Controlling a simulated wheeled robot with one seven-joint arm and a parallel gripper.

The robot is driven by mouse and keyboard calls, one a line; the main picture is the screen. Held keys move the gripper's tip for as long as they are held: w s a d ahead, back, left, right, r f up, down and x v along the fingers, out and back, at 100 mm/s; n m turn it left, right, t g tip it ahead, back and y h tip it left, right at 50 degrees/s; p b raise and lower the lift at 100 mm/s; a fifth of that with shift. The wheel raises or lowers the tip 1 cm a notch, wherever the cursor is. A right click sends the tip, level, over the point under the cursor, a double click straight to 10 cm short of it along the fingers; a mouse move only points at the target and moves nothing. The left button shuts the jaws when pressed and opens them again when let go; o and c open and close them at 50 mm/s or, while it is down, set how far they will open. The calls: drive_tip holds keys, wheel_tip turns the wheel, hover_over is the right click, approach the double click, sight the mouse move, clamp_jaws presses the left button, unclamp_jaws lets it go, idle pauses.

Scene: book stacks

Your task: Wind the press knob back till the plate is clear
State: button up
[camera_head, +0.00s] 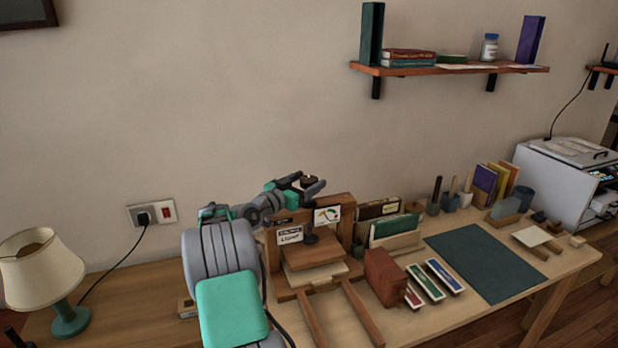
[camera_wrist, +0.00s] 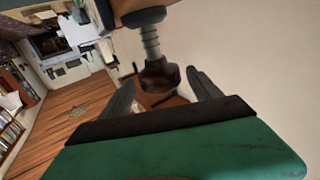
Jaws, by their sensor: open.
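The press (camera_head: 346,216) is a wooden frame on the desk with a flat brown plate (camera_head: 313,252) inside it. The plate lies over a pale block or paper stack (camera_head: 318,275); I cannot make out a gap between them. The dark, lobed press knob (camera_wrist: 160,76) sits on the end of a threaded metal screw (camera_wrist: 150,40). In the head view the knob (camera_head: 311,179) is small and partly hidden by my gripper (camera_head: 313,184). My gripper is open, with one finger on each side of the knob in the wrist view (camera_wrist: 160,82); contact is unclear.
Labelled cards (camera_head: 327,215) are on the press. Wooden rails (camera_head: 362,312) run forward from it. A red-brown block (camera_head: 384,276), several narrow boxes (camera_head: 425,283) and a dark green mat (camera_head: 485,262) lie to the right. A lamp (camera_head: 42,275) stands left. A shelf (camera_head: 450,69) is above.

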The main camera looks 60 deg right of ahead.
drive_tip(key=shift+s+d, duration=0.1)
drive_tip(key=shift+d, duration=0.5)
drive_tip(key=shift+c, duration=0.5)
drive_tip(key=c, duration=1.3)
